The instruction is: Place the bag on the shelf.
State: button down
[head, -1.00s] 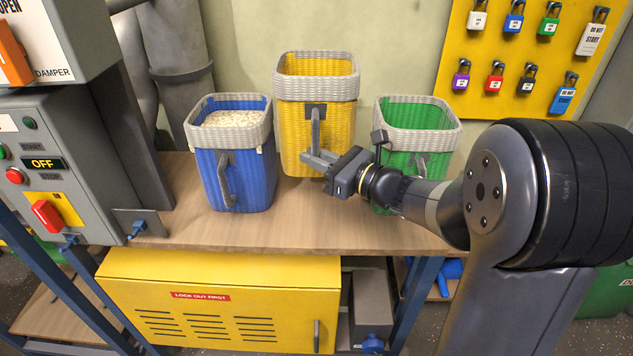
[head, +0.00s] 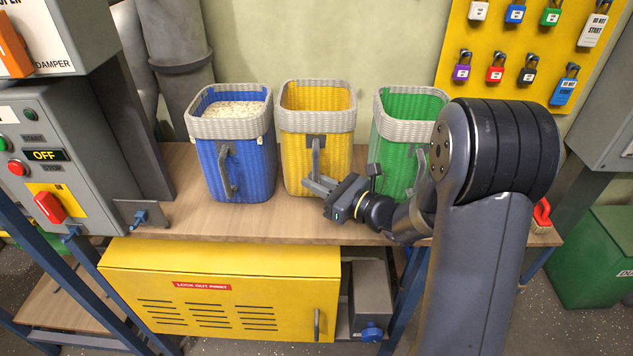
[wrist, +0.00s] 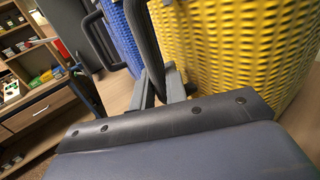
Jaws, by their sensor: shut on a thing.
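A yellow woven bag (head: 299,164) with a grey rim stands upright on the wooden shelf (head: 280,222), between a blue bag (head: 252,171) and a green bag (head: 394,154). It looks level with them, and its base appears to touch the wood. My gripper (head: 318,184) is in front of the yellow bag, shut on its grey handle (head: 317,158). The wrist view also shows the handle (wrist: 146,45) between my fingers and the yellow weave (wrist: 230,50) close on the right. My arm hides part of the green bag.
A control box (head: 60,165) reading OFF stands at the left, and grey pipes (head: 183,60) at the back left. A yellow padlock board (head: 510,60) hangs at the back right. A yellow cabinet (head: 220,290) is below. The shelf's front strip is mostly clear.

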jog(key=shift+f, duration=0.1)
jog(key=c, duration=1.4)
grip_release()
